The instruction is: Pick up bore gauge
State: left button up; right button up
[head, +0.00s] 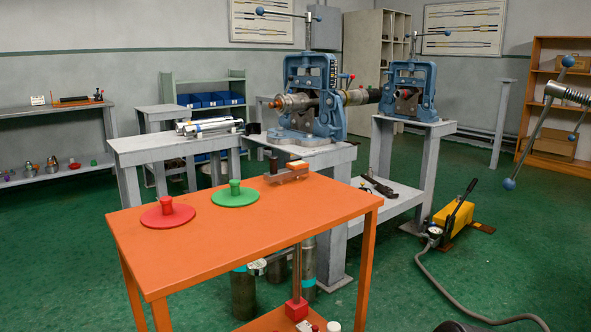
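I cannot tell for sure which thing is the bore gauge. A small brown and grey tool with an orange-topped block (288,172) lies at the back edge of the orange table (200,262). A thin dark tool with red ends (76,100) lies on the grey bench at the far left. Several silver cylinders (210,126) lie on a grey table behind the orange one. Neither of my grippers shows in the head view.
A red disc (167,212) and a green disc (235,194), each with a knob, sit on the orange table. Blue pipe vises (310,95) stand behind. A yellow pump (455,219) and its hose (455,300) lie on the green floor at right.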

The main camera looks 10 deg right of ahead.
aim_at(293, 170)
jog(key=i+l, duration=0.1)
jog(key=l, duration=0.2)
jog(key=i+l, duration=0.1)
jog(key=l, duration=0.55)
jog(key=u, duration=1.95)
jog(key=i+l, duration=0.05)
jog(key=l, duration=0.05)
